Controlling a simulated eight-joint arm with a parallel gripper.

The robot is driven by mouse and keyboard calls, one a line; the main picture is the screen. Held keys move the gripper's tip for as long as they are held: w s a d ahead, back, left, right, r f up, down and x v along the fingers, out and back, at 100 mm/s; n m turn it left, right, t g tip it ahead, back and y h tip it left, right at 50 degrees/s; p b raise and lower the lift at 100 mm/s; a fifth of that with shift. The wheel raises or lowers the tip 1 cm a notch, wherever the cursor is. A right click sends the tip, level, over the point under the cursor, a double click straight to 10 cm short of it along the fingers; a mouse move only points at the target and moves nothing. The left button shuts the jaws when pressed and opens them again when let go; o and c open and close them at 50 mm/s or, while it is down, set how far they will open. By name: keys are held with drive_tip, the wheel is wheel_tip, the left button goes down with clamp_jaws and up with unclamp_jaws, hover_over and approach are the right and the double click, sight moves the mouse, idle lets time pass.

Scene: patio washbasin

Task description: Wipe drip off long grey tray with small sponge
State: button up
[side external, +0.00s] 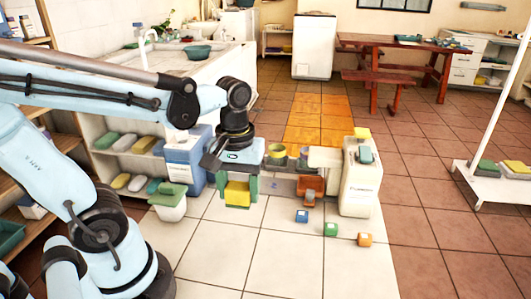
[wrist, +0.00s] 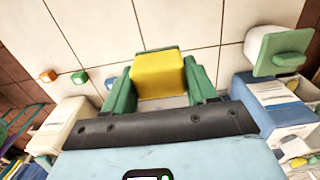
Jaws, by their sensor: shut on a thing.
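My gripper (side external: 237,193), with green fingers, is shut on a yellow sponge (wrist: 158,75) and holds it low in front of the bench area. The sponge also shows between the fingers in the side view (side external: 236,196). A long grey surface (side external: 280,185), which looks like the tray, lies behind and to the right of the gripper, between two boxes. My gripper hides part of it. I cannot tell whether the sponge touches it. I cannot make out a drip clearly.
A blue-and-white box (side external: 184,160) stands left and a white container (side external: 360,185) right. A green-lidded tub (side external: 168,203) is at front left. Blue (side external: 302,216), green (side external: 331,229) and orange (side external: 365,239) blocks lie on the pale floor. The front floor is clear.

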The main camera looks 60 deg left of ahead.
drive_tip(key=shift+w+a+r, duration=0.1)
drive_tip(key=shift+w+a, duration=0.15)
drive_tip(key=shift+w, duration=0.25)
drive_tip(key=w+a, duration=0.6)
drive_tip(key=w, duration=0.2)
hover_over(264, 183)
wheel_tip(264, 183, down, 3)
drive_tip(key=shift+d+f, duration=0.15)
drive_tip(key=shift+f, duration=3.8)
drive_tip(key=shift+w+d, duration=0.55)
drive_tip(key=shift+w, duration=0.05)
drive_tip(key=shift+c, duration=0.5)
drive_tip(key=shift+w+d+f, duration=0.15)
drive_tip(key=shift+w+d, duration=0.65)
drive_tip(key=shift+d, duration=0.05)
drive_tip(key=shift+s+a, duration=1.4)
drive_tip(key=shift+a, duration=0.05)
wheel_tip(264, 183, up, 8)
drive_tip(key=shift+r, duration=0.2)
drive_tip(key=shift+d, duration=0.1)
